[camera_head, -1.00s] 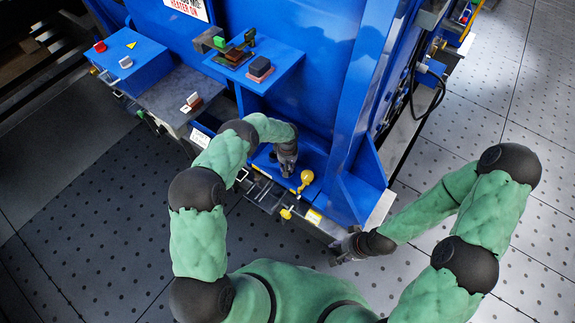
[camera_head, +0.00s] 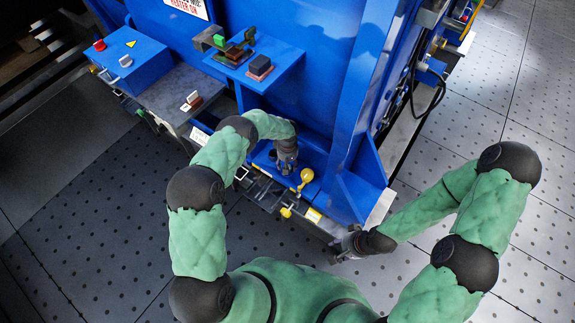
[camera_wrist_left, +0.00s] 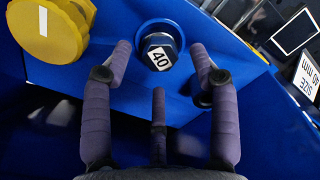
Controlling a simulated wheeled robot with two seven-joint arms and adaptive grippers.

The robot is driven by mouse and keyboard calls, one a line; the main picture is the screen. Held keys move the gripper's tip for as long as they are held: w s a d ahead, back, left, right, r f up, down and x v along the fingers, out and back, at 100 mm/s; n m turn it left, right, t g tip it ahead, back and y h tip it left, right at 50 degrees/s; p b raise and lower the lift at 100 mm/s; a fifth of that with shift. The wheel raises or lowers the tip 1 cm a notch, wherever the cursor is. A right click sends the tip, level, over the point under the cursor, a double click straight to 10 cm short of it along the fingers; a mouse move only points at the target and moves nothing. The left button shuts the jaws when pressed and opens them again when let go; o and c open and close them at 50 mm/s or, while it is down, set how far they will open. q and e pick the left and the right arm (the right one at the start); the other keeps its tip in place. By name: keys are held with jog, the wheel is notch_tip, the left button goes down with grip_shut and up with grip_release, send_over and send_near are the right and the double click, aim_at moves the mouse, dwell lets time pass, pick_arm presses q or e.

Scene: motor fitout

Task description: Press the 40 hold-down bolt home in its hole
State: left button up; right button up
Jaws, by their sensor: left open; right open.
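The 40 hold-down bolt (camera_wrist_left: 159,51) shows in the left wrist view, its dark hex head bearing a white "40" label. It stands at the blue plate (camera_wrist_left: 130,100) with a round collar around its head; how deep it sits I cannot tell. My left gripper (camera_wrist_left: 162,55) is open, with its fingertips on either side of the bolt head and apart from it. In the head view my left gripper (camera_head: 287,168) is over the blue foot of the machine and hides the bolt. My right gripper (camera_head: 342,250) is open and empty by the machine's front corner.
A yellow round knob (camera_head: 306,175) is right of my left gripper; a yellow round part (camera_wrist_left: 48,30) also shows in the left wrist view. A blue shelf (camera_head: 277,70) holds small blocks above. A blue box (camera_head: 130,62) with a red button is at left. Floor in front is clear.

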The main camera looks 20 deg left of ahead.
pick_arm(q)
notch_tip(320, 180, up, 10)
jog(key=shift+r, duration=0.15)
dwell(0.7)
jog(key=s+d+r+m+h+p, duration=0.1)
jog(key=s+d+p, duration=0.1)
jog(key=s, duration=0.8)
jog(key=s+d+r+m+h+p, duration=0.1)
jog(key=s+d+r+m+p, duration=0.1)
jog(key=s, duration=0.9)
jog(key=s+d+r+m+h+p, duration=0.1)
jog(key=s+d+m+h+p, duration=0.1)
jog(key=s, duration=0.8)
jog(key=shift+s+d+r+p, duration=0.2)
jog(key=shift+d+p, duration=0.45)
jog(key=shift+p, duration=0.1)
